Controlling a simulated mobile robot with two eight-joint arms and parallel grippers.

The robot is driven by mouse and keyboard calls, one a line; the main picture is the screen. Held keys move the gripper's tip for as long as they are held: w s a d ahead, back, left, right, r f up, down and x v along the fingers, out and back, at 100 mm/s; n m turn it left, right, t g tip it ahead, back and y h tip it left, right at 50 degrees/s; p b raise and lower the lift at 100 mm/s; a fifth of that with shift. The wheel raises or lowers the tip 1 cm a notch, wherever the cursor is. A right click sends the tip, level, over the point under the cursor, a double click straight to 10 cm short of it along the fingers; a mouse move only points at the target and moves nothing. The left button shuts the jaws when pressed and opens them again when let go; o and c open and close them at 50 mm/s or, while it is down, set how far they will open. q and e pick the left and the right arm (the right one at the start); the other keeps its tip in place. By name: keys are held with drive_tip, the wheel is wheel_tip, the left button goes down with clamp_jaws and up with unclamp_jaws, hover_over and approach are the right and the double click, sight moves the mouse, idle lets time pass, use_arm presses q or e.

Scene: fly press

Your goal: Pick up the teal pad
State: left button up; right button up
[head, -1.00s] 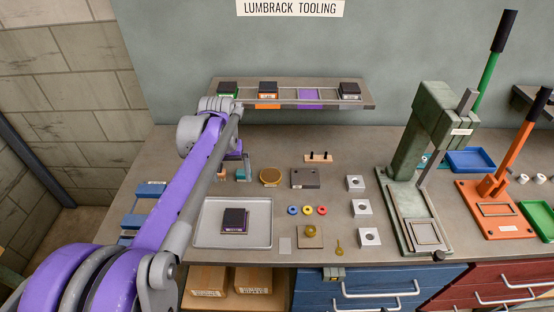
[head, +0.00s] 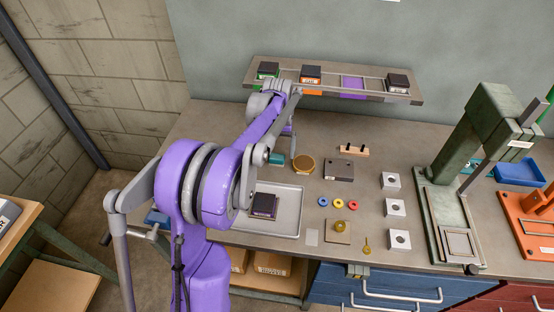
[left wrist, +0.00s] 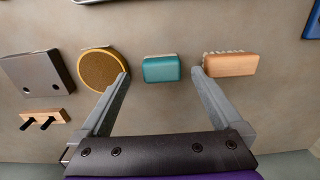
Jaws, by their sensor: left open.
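The teal pad (left wrist: 161,69) is a small rounded block lying on the bench, with a pale edge along one side. It also shows in the head view (head: 277,159), partly hidden by my left arm. My left gripper (left wrist: 160,75) is open and empty above the bench. In the left wrist view its two fingertips stand to either side of the pad, apart from it. I cannot tell how high they are above it. My right gripper is in neither view.
A round amber-brown disc (left wrist: 103,69) is close to the left fingertip, and a tan brush (left wrist: 230,64) is close to the right one. A dark grey plate (left wrist: 36,80) lies farther left. A grey tray (head: 287,223) and a raised rack (head: 433,91) flank the area.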

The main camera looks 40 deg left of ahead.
sight(277, 156)
use_arm(q)
wheel_tip(277, 156, down, 4)
drive_tip(key=shift+a+r, duration=0.15)
drive_tip(key=shift+r, duration=0.05)
drive_tip(key=shift+s, duration=0.1)
drive_tip(key=shift+r, duration=0.1)
drive_tip(key=c, duration=1.4)
